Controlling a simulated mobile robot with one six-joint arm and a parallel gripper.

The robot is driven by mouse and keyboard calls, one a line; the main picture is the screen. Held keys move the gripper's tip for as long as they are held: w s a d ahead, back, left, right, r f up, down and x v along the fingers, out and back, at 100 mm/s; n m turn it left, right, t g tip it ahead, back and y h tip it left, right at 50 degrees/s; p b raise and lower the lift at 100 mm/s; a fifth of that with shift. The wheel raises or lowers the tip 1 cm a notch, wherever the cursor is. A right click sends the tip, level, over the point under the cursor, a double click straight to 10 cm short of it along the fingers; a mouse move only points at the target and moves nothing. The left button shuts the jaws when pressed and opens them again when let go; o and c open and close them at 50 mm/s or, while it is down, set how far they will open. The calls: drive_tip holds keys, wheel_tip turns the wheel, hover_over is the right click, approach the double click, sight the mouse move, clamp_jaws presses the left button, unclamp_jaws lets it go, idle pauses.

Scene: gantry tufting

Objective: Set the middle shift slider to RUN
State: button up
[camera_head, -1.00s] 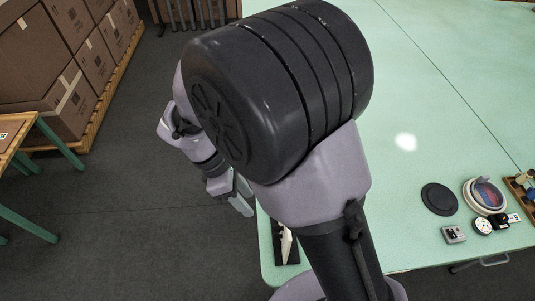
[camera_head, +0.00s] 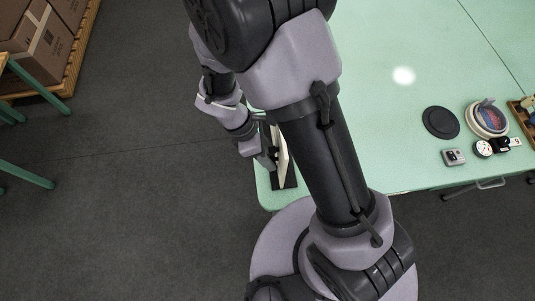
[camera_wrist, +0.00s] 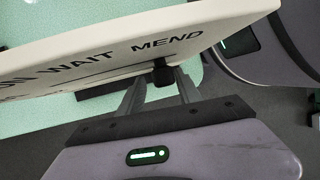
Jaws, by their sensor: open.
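A white panel (camera_head: 282,155) on a black base (camera_head: 289,182) stands at the near left corner of the green table. In the wrist view, the white panel (camera_wrist: 100,50) is tilted and close, with the words WAIT and MEND and a partly cut-off word at the left. A black slider knob (camera_wrist: 161,74) sticks out below MEND. My gripper (camera_wrist: 160,82) is open, with one finger on each side of this knob; I cannot tell if they touch. In the head view my gripper (camera_head: 266,160) is beside the panel. Other sliders are hidden, so I cannot tell which one this is.
The green table (camera_head: 400,130) is mostly clear. At its right are a black disc (camera_head: 440,122), a round dish (camera_head: 487,118), a dial (camera_head: 483,148) and a small grey box (camera_head: 454,157).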

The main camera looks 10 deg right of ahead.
clamp_jaws()
idle(1.4)
